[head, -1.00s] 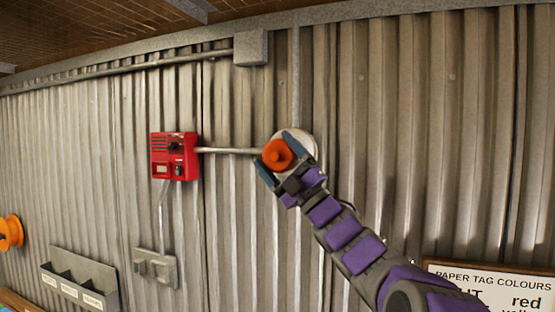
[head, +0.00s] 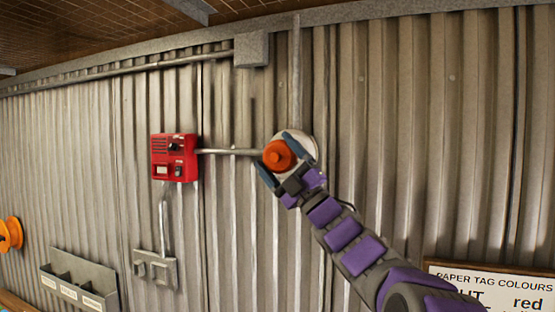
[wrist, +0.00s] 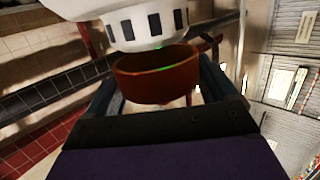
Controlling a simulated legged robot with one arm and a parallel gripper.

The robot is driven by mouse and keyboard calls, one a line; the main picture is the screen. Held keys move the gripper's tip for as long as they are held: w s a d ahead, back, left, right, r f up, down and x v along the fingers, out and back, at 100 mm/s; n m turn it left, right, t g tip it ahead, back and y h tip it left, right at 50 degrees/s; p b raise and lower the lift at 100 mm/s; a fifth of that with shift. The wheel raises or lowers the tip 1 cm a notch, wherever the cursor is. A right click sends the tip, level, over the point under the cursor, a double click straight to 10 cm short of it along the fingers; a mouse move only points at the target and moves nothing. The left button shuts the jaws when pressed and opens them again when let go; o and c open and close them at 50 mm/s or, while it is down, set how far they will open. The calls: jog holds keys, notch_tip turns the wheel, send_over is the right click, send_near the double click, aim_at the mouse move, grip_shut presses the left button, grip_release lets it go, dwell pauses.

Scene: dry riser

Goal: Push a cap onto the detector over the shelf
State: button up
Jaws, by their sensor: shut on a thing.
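The orange cap (head: 278,155) is between the fingers of my gripper (head: 277,161) in the head view, in front of the round white detector (head: 303,142) on the wall. In the wrist view the cap (wrist: 157,75) is a reddish-brown cup, and my gripper (wrist: 160,92) is shut on its sides. The white detector (wrist: 140,22), with dark slots around its side, is right at the cap's open rim. The cap's rim overlaps the detector's lower part in this view. I cannot tell whether the cap is seated on it or only touching.
A red call box (head: 174,158) is on the corrugated wall to the left, joined by a conduit (head: 230,151) to the detector. A grey switch box (head: 155,268), a labelled bin rack (head: 80,280) and an orange reel (head: 10,234) are lower left. A tag-colour sign (head: 500,288) is lower right.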

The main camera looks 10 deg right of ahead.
aim_at(284, 156)
jog(key=shift+w+d+p, duration=0.35)
jog(key=shift+w+d, duration=0.2)
jog(key=shift+w, duration=0.2)
jog(key=shift+w+d+p, duration=0.3)
jog(key=shift+w+d, duration=0.2)
jog(key=shift+w, duration=0.25)
jog(key=o, duration=0.8)
jog(key=b+v, duration=0.2)
jog(key=v, duration=1.5)
jog(key=shift+d+f+b, duration=0.15)
jog(key=shift+f+b, duration=0.15)
jog(key=shift+f, duration=0.05)
